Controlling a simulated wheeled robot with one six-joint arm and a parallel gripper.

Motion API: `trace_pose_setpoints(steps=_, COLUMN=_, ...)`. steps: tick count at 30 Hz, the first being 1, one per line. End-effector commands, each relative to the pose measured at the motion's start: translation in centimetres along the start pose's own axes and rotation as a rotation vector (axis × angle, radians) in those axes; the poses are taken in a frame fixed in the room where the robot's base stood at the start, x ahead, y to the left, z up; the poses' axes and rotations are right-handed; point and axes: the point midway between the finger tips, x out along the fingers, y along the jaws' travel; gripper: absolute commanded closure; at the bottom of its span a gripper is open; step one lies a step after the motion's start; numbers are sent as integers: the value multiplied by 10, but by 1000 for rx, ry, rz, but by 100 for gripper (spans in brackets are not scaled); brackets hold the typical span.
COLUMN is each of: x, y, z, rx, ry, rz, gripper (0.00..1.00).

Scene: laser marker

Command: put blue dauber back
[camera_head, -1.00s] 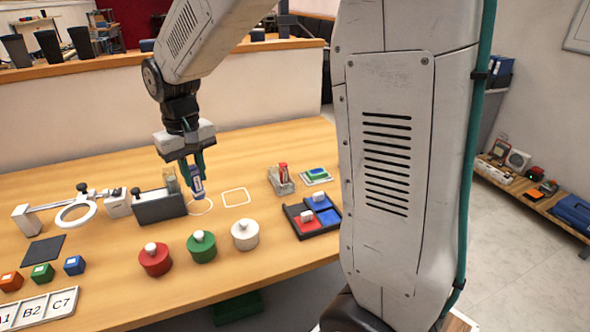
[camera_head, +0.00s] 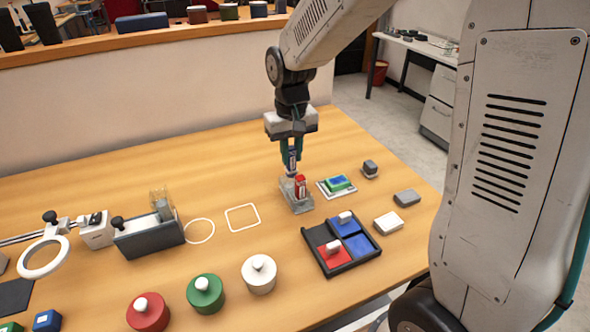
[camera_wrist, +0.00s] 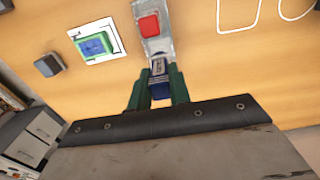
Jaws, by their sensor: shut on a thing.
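My gripper (camera_head: 291,150) is shut on the blue dauber (camera_head: 292,160), which has a white label band and hangs roughly upright. In the wrist view the blue dauber (camera_wrist: 160,88) sits between the green fingers of my gripper (camera_wrist: 159,90). The dauber is at the grey metal holder (camera_head: 297,204), beside the red dauber (camera_head: 301,186) standing in it. In the wrist view the red dauber (camera_wrist: 149,25) shows at the far end of the holder (camera_wrist: 147,45). The blue dauber's lower end is partly hidden, so I cannot tell whether it is inside the holder.
A green-and-blue block (camera_head: 339,183) on a white plate is close to the right of the holder. A black tray (camera_head: 347,268) with red and blue pads is in front. Two white outlines (camera_head: 243,217) mark clear table to the left. Red, green and white round pots stand nearer.

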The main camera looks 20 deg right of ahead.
Motion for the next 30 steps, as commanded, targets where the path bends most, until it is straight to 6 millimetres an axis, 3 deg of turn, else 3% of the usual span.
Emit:
trace_pose_setpoints(steps=12, x=45, y=1, z=0, rx=1, ry=-2, rz=0, gripper=100)
trace_pose_setpoints(steps=23, x=50, y=1, z=0, rx=2, ry=0, rz=0, gripper=100)
trace_pose_setpoints(steps=24, x=50, y=1, z=0, rx=2, ry=0, rz=0, gripper=75)
trace_pose_setpoints(steps=26, x=50, y=1, z=0, rx=2, ry=1, rz=0, gripper=59)
trace_pose_setpoints(steps=30, x=50, y=1, z=0, rx=2, ry=1, rz=0, gripper=59)
